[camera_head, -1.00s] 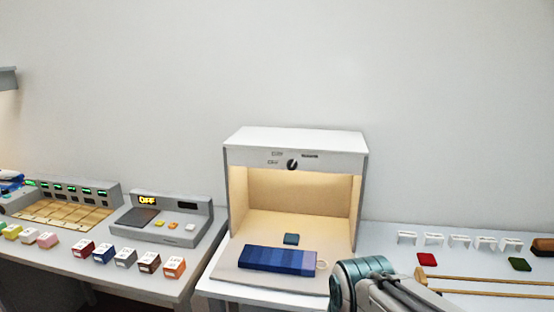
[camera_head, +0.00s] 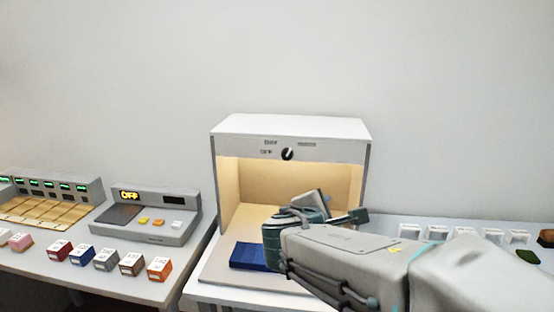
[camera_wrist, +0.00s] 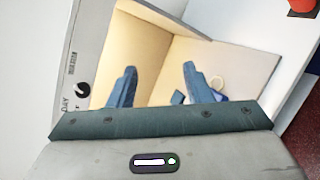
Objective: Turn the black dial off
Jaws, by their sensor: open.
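The black dial (camera_head: 287,154) is on the white front panel of the light booth (camera_head: 340,150), with small printed labels around it. Its light pointer mark seems to lean up and right. The booth's inside is lit warm. In the wrist view the dial (camera_wrist: 82,89) is at the left, beside the letters "DAY". My gripper (camera_head: 344,203) is in front of the booth opening, below and right of the dial and apart from it. In the wrist view my gripper (camera_wrist: 159,68) has its two blue fingers spread, with nothing between them touching either.
A blue swatch strip (camera_head: 252,256) lies on the booth floor, partly hidden by my arm. A grey console (camera_head: 150,220) reading "OFF" stands left, with several coloured blocks in front. White holders (camera_head: 465,234) and a green swatch (camera_head: 528,256) are on the right counter.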

